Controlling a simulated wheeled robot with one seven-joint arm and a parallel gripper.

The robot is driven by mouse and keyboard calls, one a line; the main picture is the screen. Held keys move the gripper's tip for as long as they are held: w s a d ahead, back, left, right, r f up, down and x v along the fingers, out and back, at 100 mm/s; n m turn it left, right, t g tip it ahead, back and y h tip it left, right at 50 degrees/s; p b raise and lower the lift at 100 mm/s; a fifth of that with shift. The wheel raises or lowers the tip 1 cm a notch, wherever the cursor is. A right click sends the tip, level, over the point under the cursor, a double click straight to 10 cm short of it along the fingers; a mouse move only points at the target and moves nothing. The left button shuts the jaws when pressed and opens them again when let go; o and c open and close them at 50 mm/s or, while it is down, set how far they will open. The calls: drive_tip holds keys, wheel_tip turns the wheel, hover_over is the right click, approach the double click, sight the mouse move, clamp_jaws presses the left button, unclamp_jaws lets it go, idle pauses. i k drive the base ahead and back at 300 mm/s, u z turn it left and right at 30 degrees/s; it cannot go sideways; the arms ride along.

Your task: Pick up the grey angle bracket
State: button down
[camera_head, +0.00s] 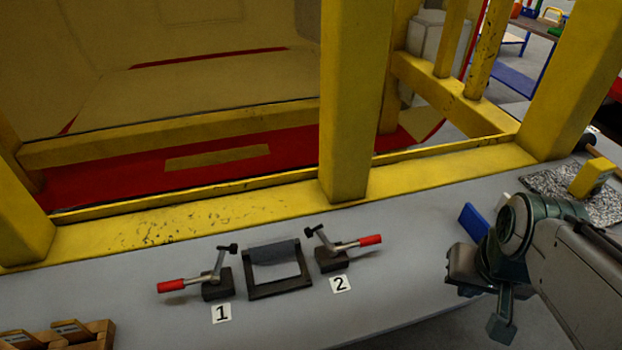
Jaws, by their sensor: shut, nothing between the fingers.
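A grey piece (273,252), which looks like the angle bracket, lies across the far side of a dark square frame (281,289) on the grey surface. Its exact shape is hard to tell from this angle. The frame stands between two toggle clamps with red handles, the left clamp (217,287) by label 1 and the right clamp (333,257) by label 2. My gripper (501,326) is at the right, well apart from the grey piece. It is shut and empty, and its fingers are small in view.
Yellow posts and a yellow rail (150,228) run along the back of the grey surface (420,225). A blue block (473,221) lies beside my arm. A speckled mat (600,200) with a yellow block (590,177) is at the right. A wooden holder (75,338) is at bottom left.

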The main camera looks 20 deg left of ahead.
sight(273, 259)
drive_tip(key=u, duration=0.55)
drive_tip(key=i, duration=0.2)
drive_tip(key=u, duration=1.65)
